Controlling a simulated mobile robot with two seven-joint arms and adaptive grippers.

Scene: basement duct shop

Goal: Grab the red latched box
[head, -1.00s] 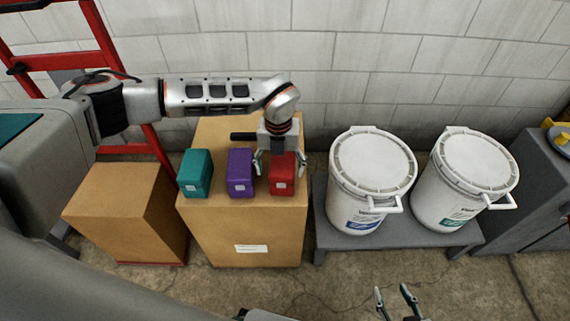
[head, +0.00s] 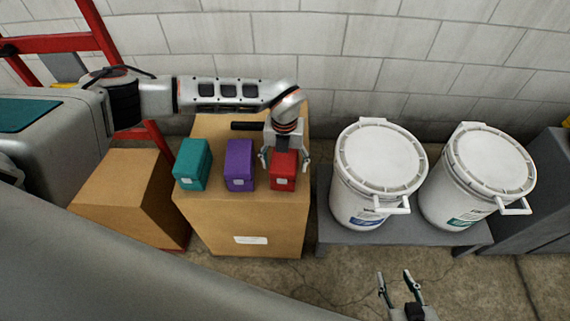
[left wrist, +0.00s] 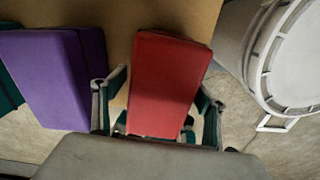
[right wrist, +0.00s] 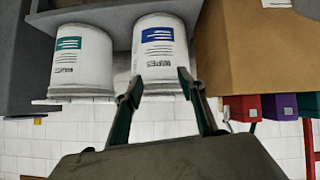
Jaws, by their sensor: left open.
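The red latched box (head: 283,171) stands at the right on top of a cardboard carton (head: 243,217), with a pale latch on its front. My left gripper (head: 285,162) is open above it, one finger on each side. In the left wrist view the red box (left wrist: 168,85) lies between the open fingers of my left gripper (left wrist: 157,112), with a small gap visible on each side. My right gripper (head: 396,284) is open and empty, low in front of the bench; it also shows in the right wrist view (right wrist: 160,90).
A purple box (head: 239,165) stands close left of the red one, with a teal box (head: 192,164) further left. Two white lidded buckets (head: 381,160) (head: 478,165) stand on a low grey bench (head: 400,233) to the right. A block wall is behind.

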